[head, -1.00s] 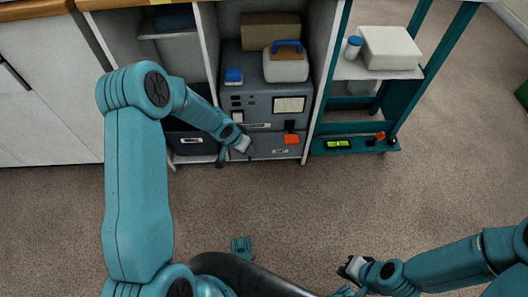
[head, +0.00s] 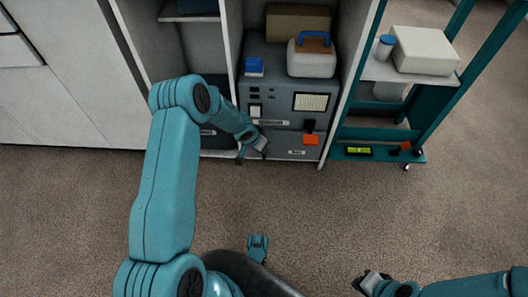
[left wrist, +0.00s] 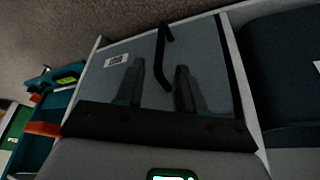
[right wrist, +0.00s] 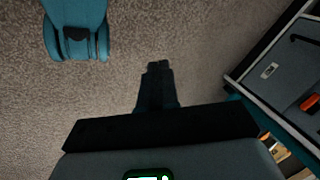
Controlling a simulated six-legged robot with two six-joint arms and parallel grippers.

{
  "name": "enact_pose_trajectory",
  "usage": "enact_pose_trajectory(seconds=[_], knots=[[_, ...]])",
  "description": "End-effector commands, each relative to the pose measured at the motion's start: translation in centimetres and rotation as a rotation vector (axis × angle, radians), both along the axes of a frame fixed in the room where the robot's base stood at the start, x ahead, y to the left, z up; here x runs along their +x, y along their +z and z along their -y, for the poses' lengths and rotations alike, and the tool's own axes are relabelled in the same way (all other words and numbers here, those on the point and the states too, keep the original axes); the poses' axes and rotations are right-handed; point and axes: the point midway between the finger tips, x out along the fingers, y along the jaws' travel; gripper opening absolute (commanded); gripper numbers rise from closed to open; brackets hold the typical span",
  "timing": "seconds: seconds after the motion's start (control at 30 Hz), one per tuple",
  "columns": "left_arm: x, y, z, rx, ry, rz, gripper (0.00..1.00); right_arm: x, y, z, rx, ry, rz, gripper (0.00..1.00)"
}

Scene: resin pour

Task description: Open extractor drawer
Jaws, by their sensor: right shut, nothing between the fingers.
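The grey extractor (head: 275,105) stands in the cabinet bay, with its drawer (head: 310,153) at the bottom. The drawer front looks flush with the body, so it appears closed. In the left wrist view the drawer front (left wrist: 108,82) carries a white label and a black bar handle (left wrist: 162,50). My left gripper (head: 253,152) is at the left part of the drawer front. Its two fingers (left wrist: 160,88) are apart, with one end of the handle showing between them; contact cannot be told. My right gripper (right wrist: 156,68) is shut and empty over the carpet, far from the drawer.
A white case with a blue handle (head: 312,58) and a brown box (head: 298,22) sit on the extractor. A teal cart (head: 340,153) stands to the right.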

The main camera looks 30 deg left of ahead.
Motion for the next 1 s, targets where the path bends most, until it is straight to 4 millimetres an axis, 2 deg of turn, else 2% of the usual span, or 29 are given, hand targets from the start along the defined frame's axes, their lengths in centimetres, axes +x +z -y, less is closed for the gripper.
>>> enact_pose_trajectory(seconds=[0.1, 0.3, 0.7, 0.73, 0.83, 1.0], knots=[[1.1, -2.7, 0.1, -0.001, 0.0, -0.001, 0.38, 0.2, -0.3, 0.0, -0.001, 0.0, 0.006, 0.0], [2.4, -5.4, 0.2, 0.0, -0.001, 0.001, 0.38, 0.8, -1.2, 0.1, -0.005, -0.003, 0.026, 0.0], [2.8, -6.0, 0.2, 0.001, -0.002, 0.0, 0.38, 1.0, -1.3, 0.2, -0.007, -0.004, 0.035, 0.0], [2.8, -6.0, 0.2, 0.001, -0.002, 0.0, 0.32, 1.0, -1.3, 0.2, -0.007, -0.004, 0.035, 0.0], [2.8, -6.0, 0.2, 0.0, -0.002, 0.0, 0.0, 1.0, -1.3, 0.2, -0.007, -0.005, 0.035, 0.0], [2.8, -6.0, 0.2, 0.0, -0.002, 0.001, 0.0, 1.0, -1.3, 0.2, -0.007, -0.005, 0.034, 0.0]])
